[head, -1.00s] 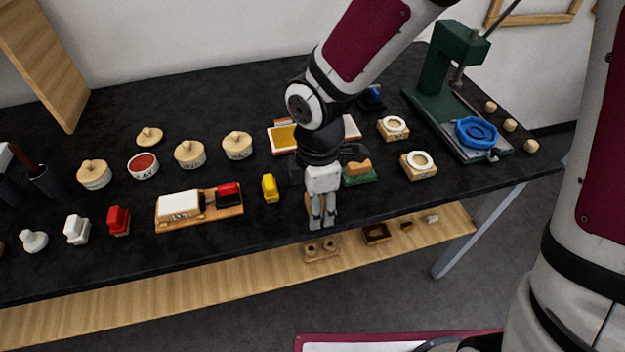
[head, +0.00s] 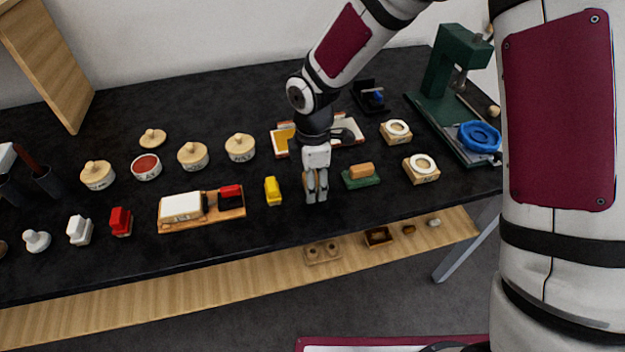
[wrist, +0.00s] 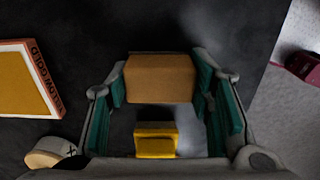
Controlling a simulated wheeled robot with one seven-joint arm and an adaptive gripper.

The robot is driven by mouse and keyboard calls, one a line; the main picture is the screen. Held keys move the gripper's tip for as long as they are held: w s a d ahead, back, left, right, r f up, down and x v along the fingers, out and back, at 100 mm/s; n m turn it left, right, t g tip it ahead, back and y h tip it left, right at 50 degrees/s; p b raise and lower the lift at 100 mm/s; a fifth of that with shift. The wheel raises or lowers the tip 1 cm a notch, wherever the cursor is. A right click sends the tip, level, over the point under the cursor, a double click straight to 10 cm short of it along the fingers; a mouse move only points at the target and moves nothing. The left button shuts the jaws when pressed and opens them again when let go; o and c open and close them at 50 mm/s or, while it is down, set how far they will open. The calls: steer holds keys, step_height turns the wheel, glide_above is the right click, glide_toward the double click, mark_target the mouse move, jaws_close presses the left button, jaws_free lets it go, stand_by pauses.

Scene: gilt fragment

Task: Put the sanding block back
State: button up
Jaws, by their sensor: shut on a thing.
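My gripper (head: 316,196) points down over the front half of the black table, between the yellow block (head: 273,190) and a green base with a tan block on it (head: 361,175). Its fingers are shut on a plain tan block, which I take for the sanding block (wrist: 160,78); it spans the gap between the teal finger pads in the wrist view. In the head view the fingers hide most of this block. I cannot tell whether it touches the table. The yellow block also shows below it in the wrist view (wrist: 155,139), apart from it.
A gold-coloured panel (wrist: 27,80) and lidded pots (head: 240,147) stand behind. Round white-topped wooden pieces (head: 421,169) and a green press (head: 436,85) are at the right. A wooden tray (head: 228,205) lies left. A shelf (head: 215,278) with small holders runs below the front edge.

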steer(key=shift+f, duration=0.15)
steer(key=o, duration=1.1)
steer(key=shift+o, duration=0.2)
